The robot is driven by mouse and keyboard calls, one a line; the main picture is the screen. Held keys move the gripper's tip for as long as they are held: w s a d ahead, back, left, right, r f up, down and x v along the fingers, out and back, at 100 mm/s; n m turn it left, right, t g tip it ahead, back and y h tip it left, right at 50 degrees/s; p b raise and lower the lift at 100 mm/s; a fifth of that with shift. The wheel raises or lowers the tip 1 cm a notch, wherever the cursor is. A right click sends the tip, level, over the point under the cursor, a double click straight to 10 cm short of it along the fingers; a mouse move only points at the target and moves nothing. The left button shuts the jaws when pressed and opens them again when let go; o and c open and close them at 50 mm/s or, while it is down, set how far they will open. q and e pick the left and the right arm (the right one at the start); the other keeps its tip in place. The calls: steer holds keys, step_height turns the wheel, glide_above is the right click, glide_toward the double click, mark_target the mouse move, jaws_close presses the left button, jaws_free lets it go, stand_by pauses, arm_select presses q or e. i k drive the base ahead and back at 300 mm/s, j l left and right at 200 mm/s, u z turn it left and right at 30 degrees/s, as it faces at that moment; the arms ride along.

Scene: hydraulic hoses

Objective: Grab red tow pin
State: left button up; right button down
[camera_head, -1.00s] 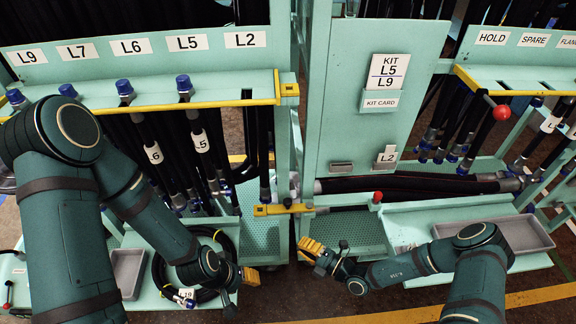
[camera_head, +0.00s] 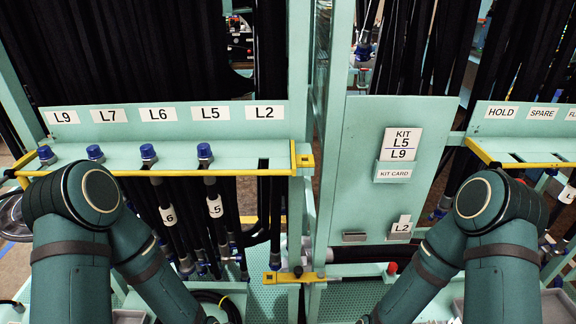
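A small red knob (camera_head: 391,268) stands low behind the cart gap, just left of my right forearm; it may be the top of the red tow pin, but its lower part is hard to make out. A yellow bar (camera_head: 290,276) with a dark knob on it spans the gap between the two carts, left of the red knob. Both my forearms reach down past the bottom edge of the head view, so neither gripper shows.
The left hose rack (camera_head: 168,120) has a yellow rail and blue-capped hoses labelled L9 to L2. A panel with a KIT L5 L9 card (camera_head: 401,146) stands right of the gap. The HOLD and SPARE rack (camera_head: 515,112) is at right, partly behind my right arm.

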mark_target(392, 266)
steer(key=z, duration=0.95)
steer(key=i+l+z, duration=0.1)
steer(key=i+l, duration=0.35)
steer(key=i, duration=0.25)
steer(key=z, duration=0.05)
